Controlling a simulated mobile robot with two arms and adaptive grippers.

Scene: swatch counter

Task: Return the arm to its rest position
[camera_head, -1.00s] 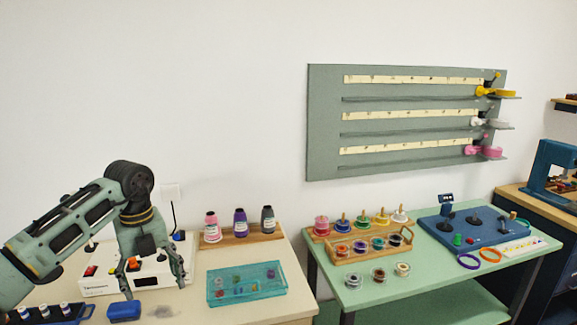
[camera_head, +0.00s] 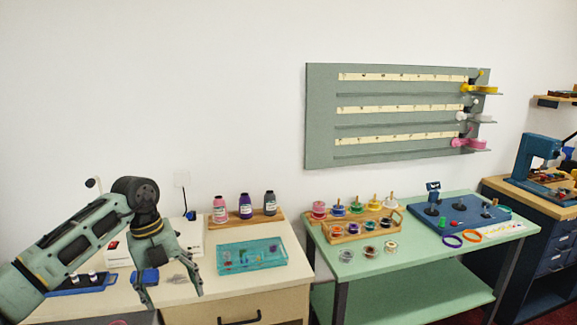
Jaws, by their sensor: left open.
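My left arm comes in from the left over the beige counter (camera_head: 235,284). My left gripper (camera_head: 174,297) hangs at the counter's front edge with its fingers spread and nothing between them. A small blue block (camera_head: 145,277) lies on the counter just left of and behind the gripper. The arm hides part of the white device (camera_head: 188,238) behind it. My right gripper does not show.
A teal tray (camera_head: 222,268) with small items sits right of the gripper. Three bottles (camera_head: 246,206) stand on a wooden stand behind it. A blue tray (camera_head: 70,289) lies at the left. The green table (camera_head: 340,268) holds spools and jars. A grey wall rack (camera_head: 320,120) hangs above.

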